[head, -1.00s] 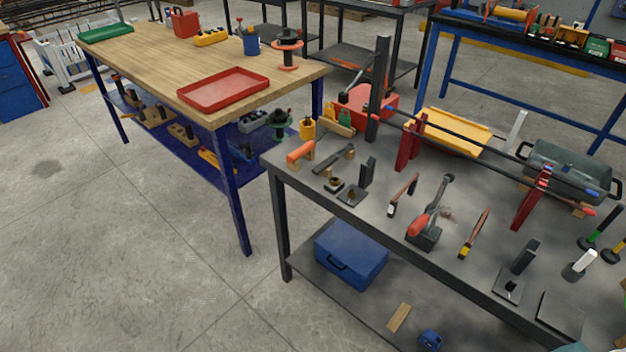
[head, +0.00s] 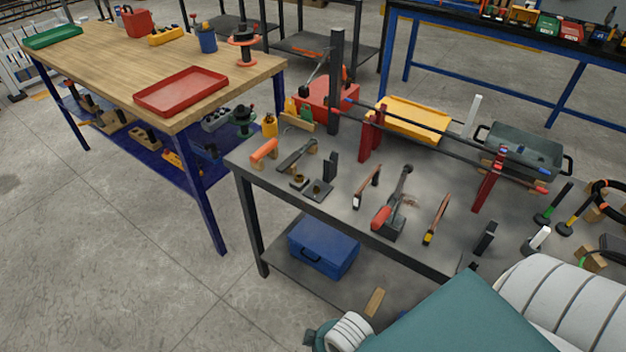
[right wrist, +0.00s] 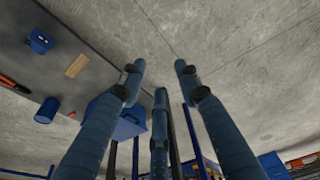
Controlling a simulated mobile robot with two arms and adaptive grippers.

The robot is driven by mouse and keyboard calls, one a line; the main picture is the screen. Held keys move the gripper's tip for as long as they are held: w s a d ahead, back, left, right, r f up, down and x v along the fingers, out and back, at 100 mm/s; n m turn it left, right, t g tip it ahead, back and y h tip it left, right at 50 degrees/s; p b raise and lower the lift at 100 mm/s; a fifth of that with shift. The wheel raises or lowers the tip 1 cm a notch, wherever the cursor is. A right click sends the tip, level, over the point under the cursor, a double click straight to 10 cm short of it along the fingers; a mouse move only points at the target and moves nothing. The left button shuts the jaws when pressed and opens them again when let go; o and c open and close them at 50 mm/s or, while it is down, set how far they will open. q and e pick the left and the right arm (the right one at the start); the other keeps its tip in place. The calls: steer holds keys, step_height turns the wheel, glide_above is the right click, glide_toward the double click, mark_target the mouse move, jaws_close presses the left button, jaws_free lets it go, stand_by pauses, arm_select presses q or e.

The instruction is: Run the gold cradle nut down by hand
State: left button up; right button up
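Small brass-coloured pieces stand on dark plates near the left end of the grey workbench (head: 345,205) in the head view. One brass nut-like piece (head: 299,180) is at the left, and another fitting (head: 318,187) is just right of it. They are too small for me to tell which is the gold cradle nut, or how far down its thread it sits. My right gripper (right wrist: 160,78) shows in the right wrist view with its fingers spread and nothing between them. It is away from the brass pieces. My left gripper is not in view.
An orange-handled tool (head: 264,150), a dark post (head: 336,85), red stands (head: 488,180) carrying long bars and several hand tools crowd the benchtop. A blue case (head: 323,246) sits on the lower shelf. A wooden table (head: 110,75) stands left. Open floor lies in front.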

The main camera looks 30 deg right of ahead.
steer(key=w+a+r+n+y+p, duration=0.1)
steer(key=w+a+r+n, duration=0.2)
steer(key=w+r+n, duration=0.35)
steer(key=w+a+r+n+y, duration=0.1)
steer(key=w+a+r+n, duration=0.25)
steer(key=r, duration=0.55)
steer(key=n+g+h, duration=0.2)
steer(key=n+g, duration=0.1)
steer(key=n, duration=1.3)
glide_toward(317, 187)
step_height(317, 187, down, 8)
steer(key=shift+a+f+p, duration=0.15)
steer(key=shift+f+p, duration=0.1)
steer(key=shift+p, duration=0.7)
steer(key=shift+c, duration=0.5)
jaws_close()
